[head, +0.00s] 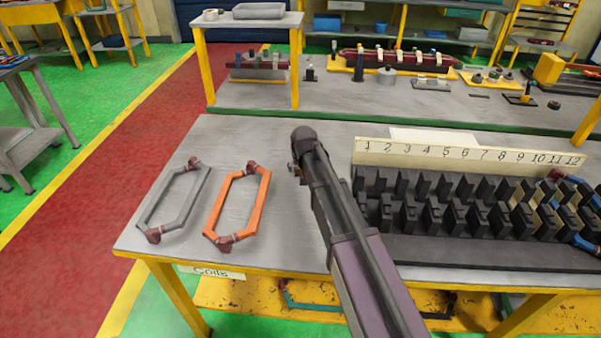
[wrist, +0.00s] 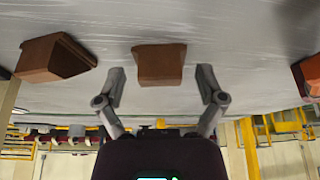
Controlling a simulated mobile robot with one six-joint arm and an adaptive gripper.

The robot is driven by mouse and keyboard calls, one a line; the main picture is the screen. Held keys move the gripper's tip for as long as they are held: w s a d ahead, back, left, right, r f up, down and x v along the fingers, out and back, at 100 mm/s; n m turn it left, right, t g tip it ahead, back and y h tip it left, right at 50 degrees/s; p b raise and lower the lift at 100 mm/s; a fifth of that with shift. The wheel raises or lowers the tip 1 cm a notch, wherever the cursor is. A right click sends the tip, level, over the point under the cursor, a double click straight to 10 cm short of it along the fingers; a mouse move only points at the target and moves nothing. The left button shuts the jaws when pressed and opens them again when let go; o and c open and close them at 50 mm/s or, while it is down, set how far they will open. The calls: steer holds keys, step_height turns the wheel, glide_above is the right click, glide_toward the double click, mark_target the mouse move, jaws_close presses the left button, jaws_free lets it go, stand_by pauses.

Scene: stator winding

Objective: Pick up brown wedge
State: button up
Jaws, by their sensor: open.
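In the wrist view a brown wedge (wrist: 160,64) lies on the grey tabletop, centred between the fingers of my gripper (wrist: 162,84). The fingers are spread wide, with a gap on each side of the wedge, and hold nothing. In the head view my gripper (head: 295,172) is low over the table, between the orange coil and the slotted block. No wedge can be clearly made out there; my arm covers part of the table.
A grey coil (head: 176,201) and an orange coil (head: 238,203) lie left of my arm. A black slotted block (head: 470,248) stands to the right, with a numbered strip (head: 470,157) behind it. Bare tabletop (head: 240,142) shows behind the coils.

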stand_by(0.4)
jaws_close()
steer(key=shift+r, duration=0.2)
step_height(320, 180, up, 3)
steer(key=p, duration=0.3)
steer(key=s+d, duration=0.1)
steer(key=s, duration=0.4)
steer(key=s+d+r+p, duration=0.1)
steer(key=s, duration=0.4)
steer(key=s+d+p, duration=0.1)
steer(key=s, duration=0.4)
steer(key=shift+s+d+r, duration=0.3)
steer(key=shift+s, duration=0.1)
stand_by(0.6)
